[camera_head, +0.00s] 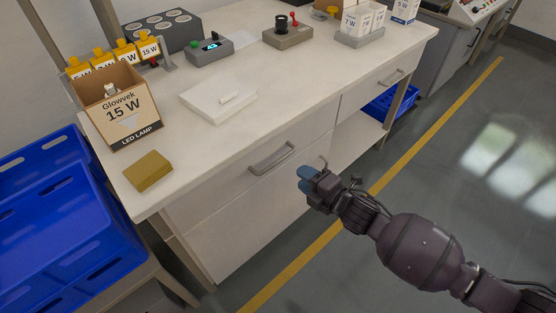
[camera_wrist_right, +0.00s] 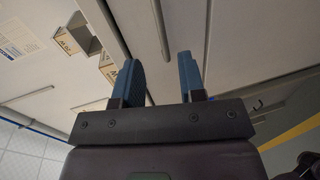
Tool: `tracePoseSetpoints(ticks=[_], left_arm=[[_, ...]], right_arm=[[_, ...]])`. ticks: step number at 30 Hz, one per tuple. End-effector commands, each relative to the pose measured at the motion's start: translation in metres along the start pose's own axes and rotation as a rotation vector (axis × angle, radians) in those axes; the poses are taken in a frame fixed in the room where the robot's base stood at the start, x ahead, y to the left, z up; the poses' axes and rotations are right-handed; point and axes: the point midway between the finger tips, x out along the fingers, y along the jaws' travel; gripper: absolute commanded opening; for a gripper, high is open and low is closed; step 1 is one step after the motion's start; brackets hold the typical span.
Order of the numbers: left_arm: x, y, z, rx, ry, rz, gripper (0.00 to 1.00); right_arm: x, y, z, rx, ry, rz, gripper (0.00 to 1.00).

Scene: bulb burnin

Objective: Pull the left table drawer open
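The left table drawer (camera_head: 220,180) is a white front under the table top, and it looks closed. Its grey bar handle (camera_head: 272,158) is on the front. My right gripper (camera_head: 307,178) is in front of the table, to the right of and a little lower than that handle in the head view, apart from it. In the right wrist view its blue fingers (camera_wrist_right: 160,80) are spread with nothing between them. A long bar that looks like a handle (camera_wrist_right: 161,28) lies beyond the fingertips there. My left gripper is not in view.
A right drawer handle (camera_head: 391,77) is further along. A blue crate (camera_head: 70,235) stands at the left. The floor in front is clear.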

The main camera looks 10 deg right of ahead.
Motion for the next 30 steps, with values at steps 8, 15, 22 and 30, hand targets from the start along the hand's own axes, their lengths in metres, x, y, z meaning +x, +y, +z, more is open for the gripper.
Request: tracePoseSetpoints(ticks=[8,15,22,30], left_arm=[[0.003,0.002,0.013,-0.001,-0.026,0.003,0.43],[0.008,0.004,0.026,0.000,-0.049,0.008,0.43],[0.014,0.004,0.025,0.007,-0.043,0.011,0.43],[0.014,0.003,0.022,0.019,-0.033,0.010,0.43]], right_arm=[[0.021,-0.003,0.000,-0.018,0.001,-0.001,0.37],[0.061,-0.005,-0.001,-0.016,0.001,-0.004,0.37],[0.093,-0.004,-0.001,-0.017,0.000,-0.004,0.37],[0.107,-0.001,0.000,-0.017,0.000,0.000,0.37]])
